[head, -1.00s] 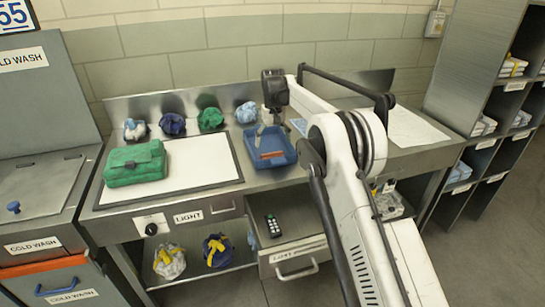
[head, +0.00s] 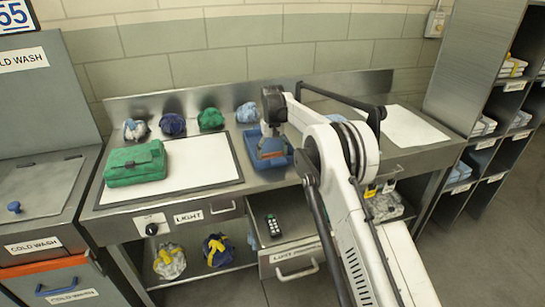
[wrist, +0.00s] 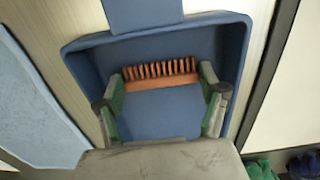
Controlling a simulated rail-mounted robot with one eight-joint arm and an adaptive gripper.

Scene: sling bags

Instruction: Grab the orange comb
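The orange comb (wrist: 160,75) lies in a blue tray (wrist: 230,45) on the metal counter, its teeth pointing to the top of the wrist view. In the head view the tray (head: 286,160) is partly covered by my gripper (head: 270,148), which is low over it. In the wrist view my gripper (wrist: 162,90) is open. One finger stands beside each end of the comb, with small gaps and nothing held. I cannot tell exactly how high the fingertips are above the tray floor.
A green bag (head: 135,163) lies on the white panel (head: 200,160) left of the tray. Bundled bags, including a green one (head: 210,119), line the counter's back. A light blue cloth (wrist: 35,105) lies beside the tray. The tray walls surround the fingers.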

